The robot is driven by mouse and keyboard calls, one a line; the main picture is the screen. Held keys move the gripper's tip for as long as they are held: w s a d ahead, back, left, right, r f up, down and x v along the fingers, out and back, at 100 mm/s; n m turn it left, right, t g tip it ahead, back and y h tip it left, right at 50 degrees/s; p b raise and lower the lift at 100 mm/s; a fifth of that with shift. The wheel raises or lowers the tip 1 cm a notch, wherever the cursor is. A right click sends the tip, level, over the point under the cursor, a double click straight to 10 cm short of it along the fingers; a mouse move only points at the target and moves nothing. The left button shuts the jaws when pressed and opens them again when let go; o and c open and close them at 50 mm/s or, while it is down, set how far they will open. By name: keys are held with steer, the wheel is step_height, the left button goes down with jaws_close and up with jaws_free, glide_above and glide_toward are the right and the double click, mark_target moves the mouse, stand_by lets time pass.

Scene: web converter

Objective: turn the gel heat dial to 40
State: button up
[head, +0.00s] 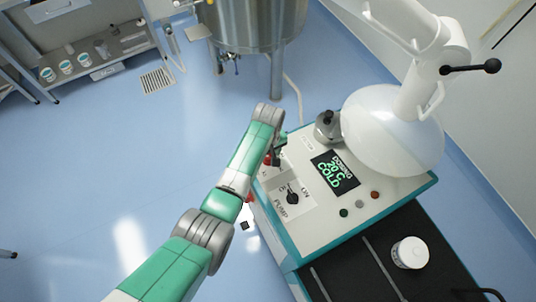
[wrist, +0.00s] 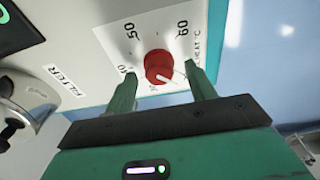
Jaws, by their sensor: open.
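The gel heat dial (wrist: 157,64) is a red round knob on a white scale plate in the wrist view. 50 and 60 show above it, and a partly covered number at its left seems to be 40. Its white pointer line is on the lower right side, away from that number. My gripper (wrist: 161,74) is open, one green finger on each side of the dial; I cannot tell whether they touch it. In the head view my arm mostly covers the dial. The display (head: 335,173) reads DOSING, 20 C, COLD.
The pump switch (head: 292,198) is a black knob near the panel's front. A white jar (head: 410,253) stands on the black surface. A steel tank (head: 255,25) is behind.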

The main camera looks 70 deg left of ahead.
steer(key=shift+f, duration=0.45)
steer(key=c, duration=1)
steer(key=shift+o, duration=0.2)
